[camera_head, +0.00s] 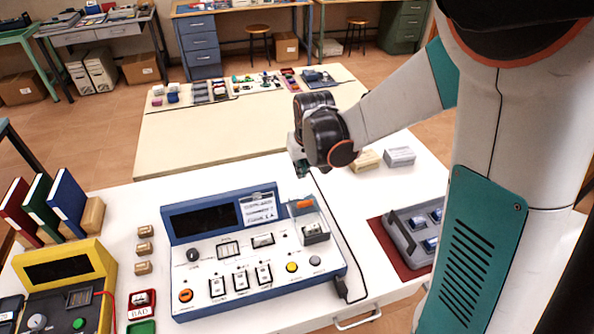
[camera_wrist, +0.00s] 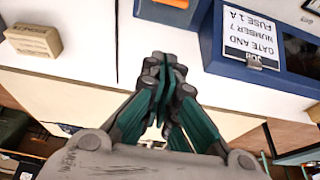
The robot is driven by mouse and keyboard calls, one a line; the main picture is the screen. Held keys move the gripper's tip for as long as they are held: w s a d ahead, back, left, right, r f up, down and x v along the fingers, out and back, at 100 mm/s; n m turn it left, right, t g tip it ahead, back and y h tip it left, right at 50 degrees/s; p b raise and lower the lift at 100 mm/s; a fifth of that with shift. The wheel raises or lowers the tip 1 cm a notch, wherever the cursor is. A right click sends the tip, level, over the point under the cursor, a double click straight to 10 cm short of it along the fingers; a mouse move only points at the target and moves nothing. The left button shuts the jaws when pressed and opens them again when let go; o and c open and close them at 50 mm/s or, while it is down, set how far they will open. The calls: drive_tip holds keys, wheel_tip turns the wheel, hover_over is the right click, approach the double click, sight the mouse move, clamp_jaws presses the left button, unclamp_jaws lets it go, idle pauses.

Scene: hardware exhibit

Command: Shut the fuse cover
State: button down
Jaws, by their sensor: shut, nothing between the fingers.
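The fuse cover (camera_head: 306,207) is a clear hinged lid with an orange tab, at the upper right of the blue-edged console (camera_head: 242,290). It stands raised, tilted up behind the dark fuse block (camera_head: 314,232). My gripper (camera_head: 303,172) is shut and empty, above and behind the cover and apart from it. In the wrist view my gripper's fingertips (camera_wrist: 165,62) are together over the white table, close to the console's back edge. A patch of orange at that view's top edge may be the cover's tab; the rest of the cover is out of frame.
A label card (camera_head: 258,208) stands left of the cover. A black cable (camera_head: 343,240) runs along the console's right side. A grey tray (camera_head: 415,235) sits on a red mat to the right. Two small boxes (camera_head: 367,160) (camera_head: 399,157) lie behind. A yellow device (camera_head: 65,285) stands left.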

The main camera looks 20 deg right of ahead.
sight(301, 200)
drive_tip(key=b+x, duration=0.2)
drive_tip(key=x, duration=0.6)
drive_tip(key=shift+w+f+b, duration=0.1)
drive_tip(key=shift+f+b, duration=0.25)
drive_tip(key=shift+b, duration=0.05)
drive_tip(key=shift+f, duration=0.35)
drive_tip(key=shift+s+r+b, duration=0.2)
drive_tip(key=shift+s+b, duration=0.3)
drive_tip(key=shift+s, duration=1.45)
drive_tip(key=s, duration=0.8)
drive_tip(key=shift+s, duration=0.3)
drive_tip(key=shift+f, duration=0.1)
